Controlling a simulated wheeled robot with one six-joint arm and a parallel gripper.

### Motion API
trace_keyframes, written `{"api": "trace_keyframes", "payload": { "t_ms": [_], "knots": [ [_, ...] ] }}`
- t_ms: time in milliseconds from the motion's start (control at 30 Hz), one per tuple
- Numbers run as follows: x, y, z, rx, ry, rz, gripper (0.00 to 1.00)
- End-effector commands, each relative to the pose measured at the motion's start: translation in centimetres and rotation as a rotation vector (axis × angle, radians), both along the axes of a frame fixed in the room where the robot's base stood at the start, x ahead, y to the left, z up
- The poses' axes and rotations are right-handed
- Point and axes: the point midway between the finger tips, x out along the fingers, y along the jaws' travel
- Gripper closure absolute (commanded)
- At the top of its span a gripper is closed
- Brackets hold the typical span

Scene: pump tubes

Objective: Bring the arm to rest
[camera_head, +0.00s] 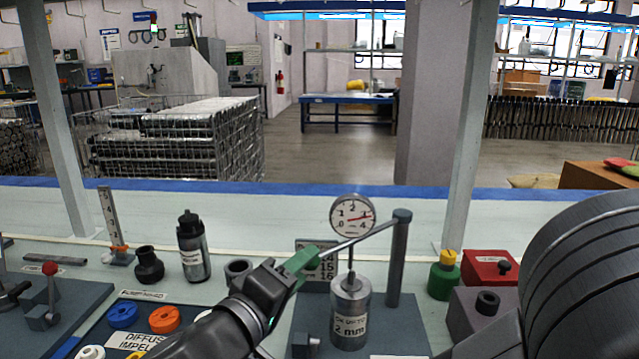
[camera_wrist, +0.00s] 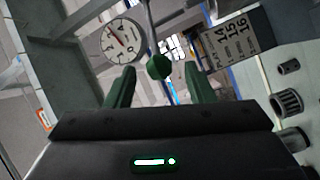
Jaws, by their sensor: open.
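My gripper (camera_head: 300,264) is in the middle of the head view, at the end of the lever arm (camera_head: 368,233) that runs from a grey post (camera_head: 398,262). In the wrist view its two green fingers are spread apart, and a round green knob (camera_wrist: 158,67) shows between them with a gap on each side. I cannot tell how far beyond the fingertips the knob is. The jaws hold nothing.
A dial gauge (camera_head: 352,215) and a metal cylinder (camera_head: 350,312) labelled 2 mm stand right of my gripper. A numbered plate (camera_head: 318,262) is behind it. A black bottle (camera_head: 193,248) and dark cup (camera_head: 148,266) stand left. A green bottle (camera_head: 443,277) and red box (camera_head: 487,267) stand right.

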Motion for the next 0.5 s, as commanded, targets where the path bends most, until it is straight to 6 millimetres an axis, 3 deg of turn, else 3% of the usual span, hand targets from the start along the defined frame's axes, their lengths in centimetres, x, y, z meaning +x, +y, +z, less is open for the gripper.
{"api": "trace_keyframes", "payload": {
  "t_ms": [500],
  "knots": [
    [2.2,-1.4,0.0,0.000,-0.001,-0.004,0.51]
  ]
}}
